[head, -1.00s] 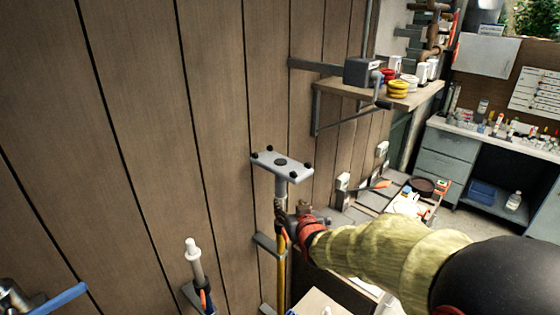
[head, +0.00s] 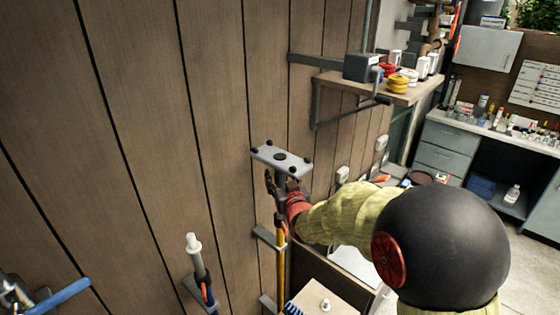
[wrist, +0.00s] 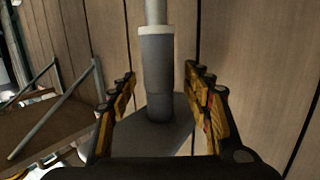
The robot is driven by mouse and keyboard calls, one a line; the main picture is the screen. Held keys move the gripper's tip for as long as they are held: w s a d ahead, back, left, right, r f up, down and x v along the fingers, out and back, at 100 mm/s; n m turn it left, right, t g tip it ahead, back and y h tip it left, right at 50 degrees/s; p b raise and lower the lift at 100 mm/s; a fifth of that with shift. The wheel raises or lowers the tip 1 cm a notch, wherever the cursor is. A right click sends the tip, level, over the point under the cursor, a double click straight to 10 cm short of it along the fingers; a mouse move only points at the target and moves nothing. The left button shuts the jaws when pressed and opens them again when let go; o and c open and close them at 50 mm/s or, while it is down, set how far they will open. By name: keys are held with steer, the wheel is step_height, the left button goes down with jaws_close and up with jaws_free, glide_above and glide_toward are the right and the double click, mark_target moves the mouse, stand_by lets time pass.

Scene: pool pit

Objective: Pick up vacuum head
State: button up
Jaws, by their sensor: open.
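The vacuum head is a flat grey plate (head: 268,153) with black wheels at its corners. It sits on top of an upright pole (head: 281,262) with a yellow lower part, held beside the wooden wall by brackets. My gripper (head: 279,184) is just under the plate, at its neck. In the wrist view, my open gripper (wrist: 159,80) has one finger on each side of the grey cylindrical neck (wrist: 157,75), with gaps visible on both sides. The plate (wrist: 158,138) shows beyond the fingers, partly hidden by the gripper body.
Another pole with a white tip (head: 193,243) stands on the wall to the left. A wooden shelf (head: 345,86) with a grey box and coloured rolls juts out at the right. A workbench (head: 450,135) stands farther right. A small table (head: 335,292) is below my arm.

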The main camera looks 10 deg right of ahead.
steer(key=shift+w, duration=0.7)
steer(key=c, duration=0.4)
jaws_close()
